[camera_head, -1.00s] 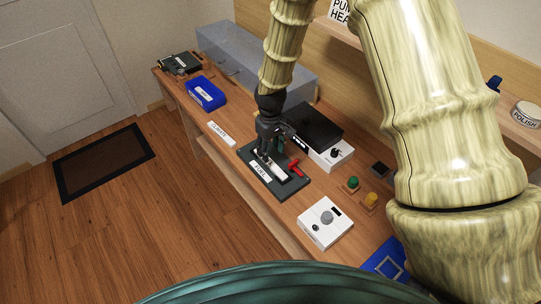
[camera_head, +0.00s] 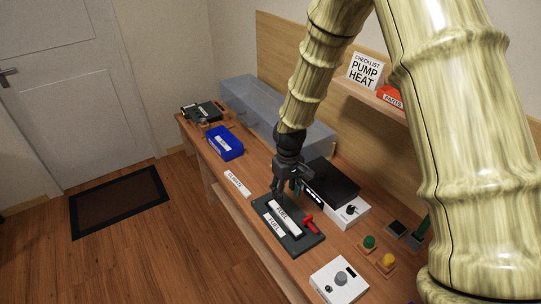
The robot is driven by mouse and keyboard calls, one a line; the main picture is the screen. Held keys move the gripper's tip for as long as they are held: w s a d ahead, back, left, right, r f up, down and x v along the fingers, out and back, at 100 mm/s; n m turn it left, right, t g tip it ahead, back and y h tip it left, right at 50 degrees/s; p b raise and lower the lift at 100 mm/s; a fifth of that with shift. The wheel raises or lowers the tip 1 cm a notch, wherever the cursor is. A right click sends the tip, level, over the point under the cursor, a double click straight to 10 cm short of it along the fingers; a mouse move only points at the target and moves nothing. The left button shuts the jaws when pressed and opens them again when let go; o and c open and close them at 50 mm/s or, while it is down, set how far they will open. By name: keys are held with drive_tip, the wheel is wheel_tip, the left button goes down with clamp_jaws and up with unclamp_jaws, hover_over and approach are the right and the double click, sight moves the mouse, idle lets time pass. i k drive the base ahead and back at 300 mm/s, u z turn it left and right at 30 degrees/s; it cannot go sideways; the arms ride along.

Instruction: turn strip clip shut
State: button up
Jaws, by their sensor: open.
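A dark board (camera_head: 306,243) lies on the bench with a white FUEL strip (camera_head: 284,216) set in it. A second FUEL label (camera_head: 272,228) is along the board's near-left edge. A red clip-like handle (camera_head: 311,223) sits on the board to the right of the strip, angled away from it. My gripper (camera_head: 277,194) points down near the strip's far-left end, apart from the red handle. Its jaws are open and nothing is seen in them. The gap between fingertips and strip is too small to judge.
A black box (camera_head: 332,182) and a white switch box (camera_head: 350,211) stand close behind the board. Green (camera_head: 369,242) and yellow (camera_head: 388,261) buttons and a white knob box (camera_head: 339,282) are to the right. A CLIMATE label (camera_head: 237,183) and blue bin (camera_head: 225,143) are left.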

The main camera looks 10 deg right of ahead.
sight(311, 226)
drive_tip(key=k, duration=1)
